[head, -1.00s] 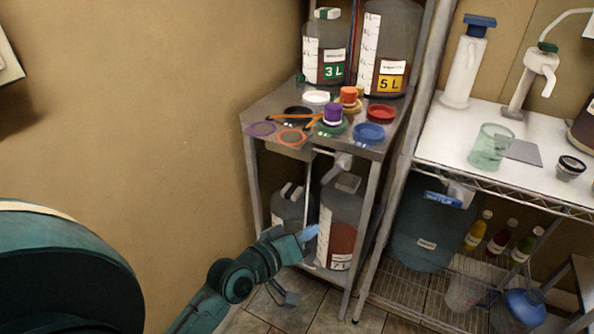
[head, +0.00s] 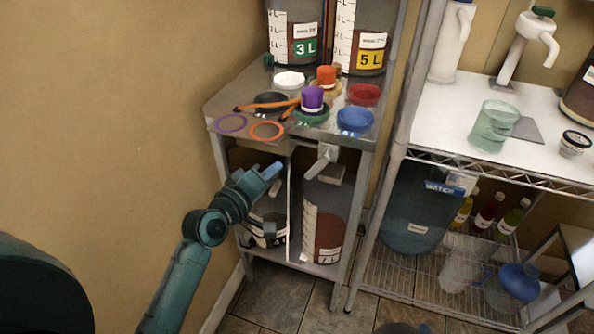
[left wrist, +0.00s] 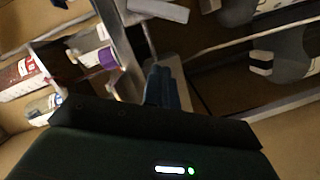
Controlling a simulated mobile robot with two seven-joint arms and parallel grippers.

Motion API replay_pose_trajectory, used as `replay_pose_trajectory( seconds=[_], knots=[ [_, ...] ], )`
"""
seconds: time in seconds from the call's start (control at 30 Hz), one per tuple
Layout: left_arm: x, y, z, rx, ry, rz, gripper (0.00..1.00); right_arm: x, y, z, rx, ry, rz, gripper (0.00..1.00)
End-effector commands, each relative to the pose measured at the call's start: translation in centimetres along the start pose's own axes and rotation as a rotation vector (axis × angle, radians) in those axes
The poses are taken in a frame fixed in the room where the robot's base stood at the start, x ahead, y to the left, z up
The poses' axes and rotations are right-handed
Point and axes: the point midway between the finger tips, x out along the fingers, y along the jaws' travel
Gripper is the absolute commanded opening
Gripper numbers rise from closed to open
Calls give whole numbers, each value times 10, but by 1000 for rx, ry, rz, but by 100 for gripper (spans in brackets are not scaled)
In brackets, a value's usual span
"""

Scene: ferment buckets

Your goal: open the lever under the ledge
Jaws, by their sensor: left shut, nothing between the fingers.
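A pale grey lever (head: 320,162) hangs under the front of the steel ledge (head: 215,105), slanting down to the left from its mount. My left gripper (head: 273,171) is shut and empty. In the head view its light blue tip appears just below the ledge, left of the lever, with a gap between them in the picture. The left wrist view shows the blue fingers (left wrist: 162,88) together. A pale bar (left wrist: 158,10) lies beyond them at the top; I cannot tell whether it is the lever. My right gripper is not in view.
A large jug (head: 328,220) with red-brown content stands below the lever. A smaller jug (head: 266,222) is partly hidden behind my left arm. Coloured lids and rings, such as a blue lid (head: 355,119), lie on the ledge. A wire rack (head: 440,285) stands to the right.

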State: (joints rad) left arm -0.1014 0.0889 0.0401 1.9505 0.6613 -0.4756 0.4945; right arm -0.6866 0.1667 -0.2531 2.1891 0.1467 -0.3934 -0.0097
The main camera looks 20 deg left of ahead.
Motion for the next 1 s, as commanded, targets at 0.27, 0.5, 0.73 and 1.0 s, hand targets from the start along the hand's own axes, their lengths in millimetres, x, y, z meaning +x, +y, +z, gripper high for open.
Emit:
replay_pose_trajectory(
  seconds=[0.27,0.5,0.73,1.0],
  knots=[
    [51,-1,11,-4,-2,-1,0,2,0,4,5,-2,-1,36],
    [56,-1,36,-1,0,-1,0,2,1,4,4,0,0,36],
    [56,-1,39,0,1,-1,0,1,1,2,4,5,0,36],
    [59,-4,48,-58,-2,13,0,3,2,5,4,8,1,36]
  ],
)
